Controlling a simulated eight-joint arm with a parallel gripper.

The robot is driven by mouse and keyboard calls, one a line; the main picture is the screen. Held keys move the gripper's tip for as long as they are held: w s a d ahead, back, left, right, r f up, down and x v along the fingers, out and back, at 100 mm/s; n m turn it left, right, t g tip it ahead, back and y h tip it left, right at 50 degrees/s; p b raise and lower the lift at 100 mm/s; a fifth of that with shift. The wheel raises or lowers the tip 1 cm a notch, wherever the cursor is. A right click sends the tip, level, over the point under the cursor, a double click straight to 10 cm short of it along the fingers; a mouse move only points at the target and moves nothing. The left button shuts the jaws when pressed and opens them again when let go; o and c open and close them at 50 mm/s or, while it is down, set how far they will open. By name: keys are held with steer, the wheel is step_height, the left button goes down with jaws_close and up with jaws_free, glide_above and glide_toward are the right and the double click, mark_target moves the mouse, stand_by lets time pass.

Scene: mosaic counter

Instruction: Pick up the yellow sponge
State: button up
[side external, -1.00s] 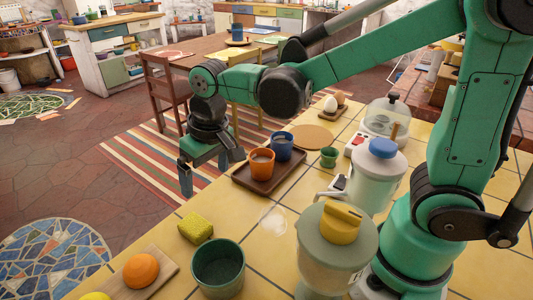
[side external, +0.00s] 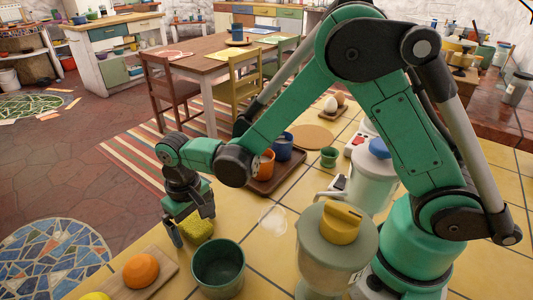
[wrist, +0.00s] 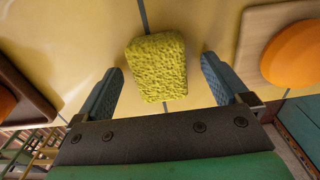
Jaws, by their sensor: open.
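The yellow sponge (side external: 197,228) lies on the yellow tiled counter near its left edge, partly hidden behind my gripper in the side view. My gripper (side external: 191,227) is low over the counter at the sponge, its fingers apart. In the wrist view the sponge (wrist: 157,67) lies ahead of and between the two open fingers of my gripper (wrist: 161,70). There is a gap on each side, and neither finger appears to touch it.
A green pot (side external: 218,267) stands close to the sponge. An orange fruit (side external: 141,271) sits on a wooden board (side external: 166,277). A brown tray (side external: 265,188) holds an orange cup (side external: 266,163) and a blue cup (side external: 282,148). A blender (side external: 335,245) stands to the right.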

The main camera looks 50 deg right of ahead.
mark_target(194, 223)
jaws_close()
steer(key=shift+r, duration=0.1)
step_height(194, 223, up, 20)
stand_by(0.6)
